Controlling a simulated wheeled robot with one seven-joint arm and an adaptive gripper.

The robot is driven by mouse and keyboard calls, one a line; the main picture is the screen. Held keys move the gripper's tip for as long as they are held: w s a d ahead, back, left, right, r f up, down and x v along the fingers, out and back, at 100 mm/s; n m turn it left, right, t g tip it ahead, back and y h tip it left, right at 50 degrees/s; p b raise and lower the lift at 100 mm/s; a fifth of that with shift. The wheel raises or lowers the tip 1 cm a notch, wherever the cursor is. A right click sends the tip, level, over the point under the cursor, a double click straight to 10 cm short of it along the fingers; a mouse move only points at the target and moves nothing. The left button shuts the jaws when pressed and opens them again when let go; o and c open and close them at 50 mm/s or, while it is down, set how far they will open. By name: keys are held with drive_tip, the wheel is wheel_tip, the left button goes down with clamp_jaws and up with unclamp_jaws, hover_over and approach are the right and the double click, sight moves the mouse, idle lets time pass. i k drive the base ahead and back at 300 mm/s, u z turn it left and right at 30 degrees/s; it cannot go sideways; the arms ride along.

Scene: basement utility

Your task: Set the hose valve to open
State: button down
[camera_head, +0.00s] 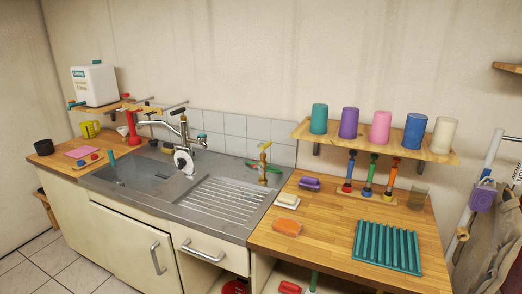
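A brass valve post (262,170) stands upright at the back right of the sink's drainboard, near the tiled wall. A yellow handle (264,146) sits at its top, slightly tilted. A green hose-like piece (274,168) passes beside or behind the post; I cannot tell how they join. This post looks like the hose valve, but the view is too small to read its setting. My gripper is not in view.
The metal sink (130,172) has a tall faucet (184,128) left of the post. A wooden shelf (300,131) with several coloured cups overhangs the counter at right. The ribbed drainboard (222,200) is clear.

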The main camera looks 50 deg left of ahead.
sight(269, 142)
drive_tip(key=k, duration=0.15)
drive_tip(key=u, duration=1)
